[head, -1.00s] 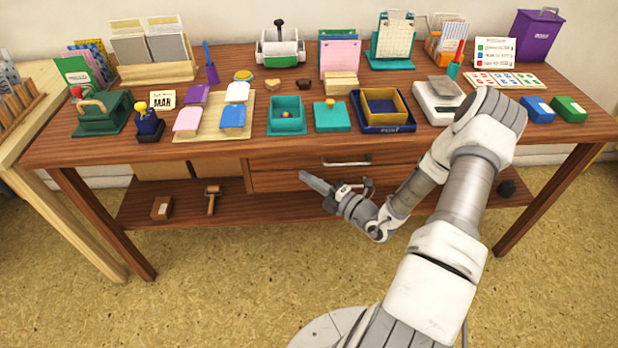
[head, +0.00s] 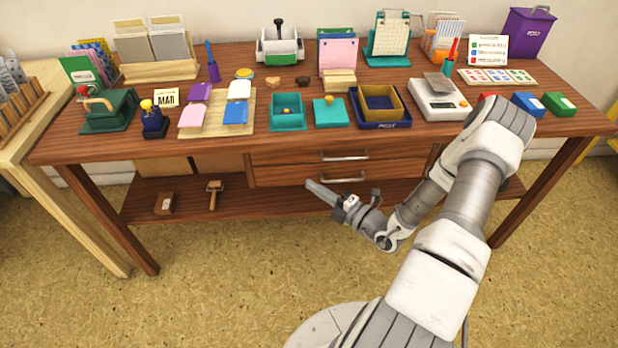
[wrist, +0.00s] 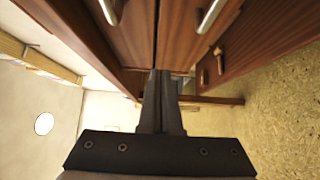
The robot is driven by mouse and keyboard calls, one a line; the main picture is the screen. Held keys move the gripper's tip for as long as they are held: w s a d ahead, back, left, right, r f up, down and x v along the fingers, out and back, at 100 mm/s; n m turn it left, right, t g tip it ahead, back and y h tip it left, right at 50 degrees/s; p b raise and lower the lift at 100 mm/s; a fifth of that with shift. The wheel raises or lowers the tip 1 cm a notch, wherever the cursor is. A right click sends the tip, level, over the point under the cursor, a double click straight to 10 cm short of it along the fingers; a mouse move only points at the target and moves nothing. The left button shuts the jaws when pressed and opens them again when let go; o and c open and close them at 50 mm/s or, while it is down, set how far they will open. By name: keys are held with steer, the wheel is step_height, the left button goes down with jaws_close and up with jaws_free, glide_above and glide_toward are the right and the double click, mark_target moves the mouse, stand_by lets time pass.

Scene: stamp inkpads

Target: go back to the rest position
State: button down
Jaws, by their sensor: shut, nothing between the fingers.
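My gripper (head: 322,191) is in front of the desk's drawers, below the tabletop, in the head view. Its fingers are closed together and hold nothing. In the wrist view my gripper (wrist: 162,78) points toward the wooden drawer fronts, with its fingers side by side. My arm reaches in from the lower right of the head view and folds back to the left at its end. The fingertips look close to the lower drawer (head: 280,173), but I cannot tell the exact gap.
The desk (head: 240,147) carries inkpads, a post tray (head: 385,125), a scale (head: 432,100) and a purple bin (head: 528,35). Two drawer handles (head: 346,155) stick out nearby. The floor (head: 230,270) in front is clear.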

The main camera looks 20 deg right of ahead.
steer(key=p+v, duration=0.1)
steer(key=v, duration=0.7)
